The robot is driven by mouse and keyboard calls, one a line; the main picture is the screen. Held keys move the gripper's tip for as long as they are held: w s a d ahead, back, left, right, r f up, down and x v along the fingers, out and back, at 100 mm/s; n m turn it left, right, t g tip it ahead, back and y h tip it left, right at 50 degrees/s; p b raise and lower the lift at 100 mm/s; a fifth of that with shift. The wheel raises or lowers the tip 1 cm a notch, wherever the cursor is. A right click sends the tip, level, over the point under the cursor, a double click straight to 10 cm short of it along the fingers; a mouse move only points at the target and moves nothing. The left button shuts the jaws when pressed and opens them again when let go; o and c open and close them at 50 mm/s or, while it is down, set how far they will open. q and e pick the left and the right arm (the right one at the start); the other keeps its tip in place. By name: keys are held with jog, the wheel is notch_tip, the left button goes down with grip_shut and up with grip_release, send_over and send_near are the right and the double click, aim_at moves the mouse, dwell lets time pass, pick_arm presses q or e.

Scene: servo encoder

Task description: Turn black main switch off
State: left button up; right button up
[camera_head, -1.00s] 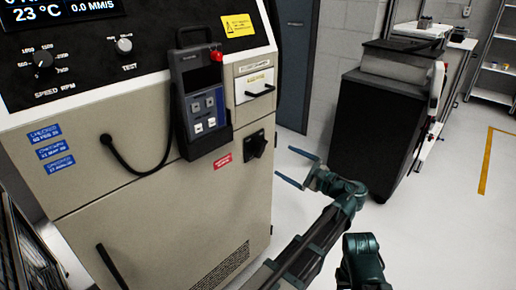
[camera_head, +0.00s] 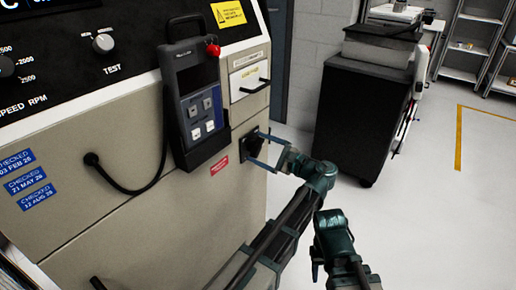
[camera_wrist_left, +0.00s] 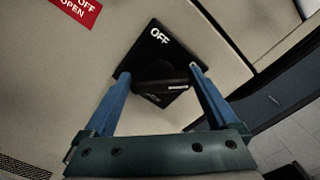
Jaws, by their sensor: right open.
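The black main switch (camera_head: 252,146) sits on the right part of the beige machine's front. In the left wrist view its square black plate (camera_wrist_left: 160,52) bears a white "OFF", and its black knob (camera_wrist_left: 158,76) lies across the plate with a small white mark at its right end. My left gripper (camera_head: 262,150) is at the switch, its blue fingers (camera_wrist_left: 158,75) apart on either side of the knob. I cannot tell whether they touch it. My right gripper (camera_head: 317,268) is low in the head view, open, away from the machine.
A handheld pendant (camera_head: 197,95) with a red button hangs left of the switch, its black cable looping left. A drawer handle (camera_head: 255,86) sits above the switch. A black cabinet (camera_head: 365,115) stands behind at right. The floor (camera_head: 430,220) at right is clear.

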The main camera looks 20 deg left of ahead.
pick_arm(q)
jog(key=c, duration=0.9)
jog(key=n, duration=0.5)
jog(key=shift+s+f, duration=0.1)
jog(key=n, duration=0.4)
jog(key=shift+f+n, duration=0.1)
jog(key=shift+n, duration=0.2)
jog(key=n, duration=0.4)
jog(key=shift+f, duration=0.1)
jog(key=shift+n+b, duration=0.35)
jog(key=shift+n, duration=1.75)
jog(key=shift+f, duration=0.1)
